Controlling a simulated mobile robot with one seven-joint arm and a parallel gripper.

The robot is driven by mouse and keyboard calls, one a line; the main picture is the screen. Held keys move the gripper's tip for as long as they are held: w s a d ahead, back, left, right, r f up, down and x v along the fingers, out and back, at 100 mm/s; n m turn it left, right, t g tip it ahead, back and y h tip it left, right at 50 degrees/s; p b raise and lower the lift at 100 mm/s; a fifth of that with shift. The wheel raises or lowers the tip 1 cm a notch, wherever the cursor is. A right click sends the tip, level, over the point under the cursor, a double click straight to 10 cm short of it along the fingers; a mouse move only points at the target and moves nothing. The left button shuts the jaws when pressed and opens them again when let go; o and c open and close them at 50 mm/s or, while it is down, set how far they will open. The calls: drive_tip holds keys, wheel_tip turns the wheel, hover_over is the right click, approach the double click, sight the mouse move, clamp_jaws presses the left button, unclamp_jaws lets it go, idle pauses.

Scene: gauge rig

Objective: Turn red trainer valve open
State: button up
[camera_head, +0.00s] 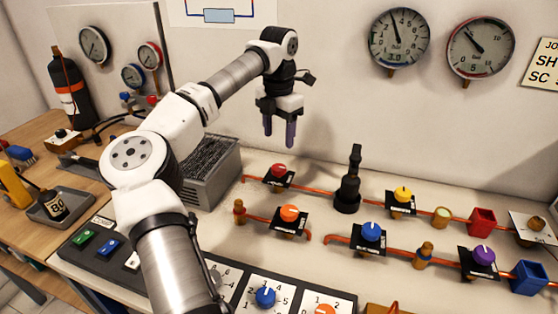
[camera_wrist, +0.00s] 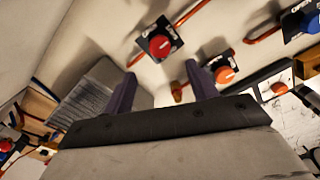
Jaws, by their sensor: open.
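The red trainer valve (camera_head: 279,171) is a round red knob on a black label plate, set on a copper pipe at the back left of the bench rig. It also shows in the wrist view (camera_wrist: 160,46), beyond and between my fingers. My gripper (camera_head: 280,143) is open and empty, its two dark purple fingers pointing down. It hangs above the bench near the red valve, apart from it. In the wrist view the fingers (camera_wrist: 163,90) stand wide apart with nothing between them. The knob's exact pointer position is too small to read.
An orange valve (camera_head: 289,213) sits in front of the red one. A black upright fitting (camera_head: 348,182) stands to its right, and a grey ribbed box (camera_head: 211,170) to its left. Blue (camera_head: 371,232), yellow (camera_head: 403,194) and purple (camera_head: 483,254) valves lie further right. Gauges (camera_head: 399,38) hang on the wall.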

sight(279, 167)
wheel_tip(279, 167, down, 10)
drive_tip(key=shift+r+p, duration=0.1)
drive_tip(key=shift+p, duration=0.6)
drive_tip(key=shift+c, duration=0.4)
drive_tip(key=c, duration=0.9)
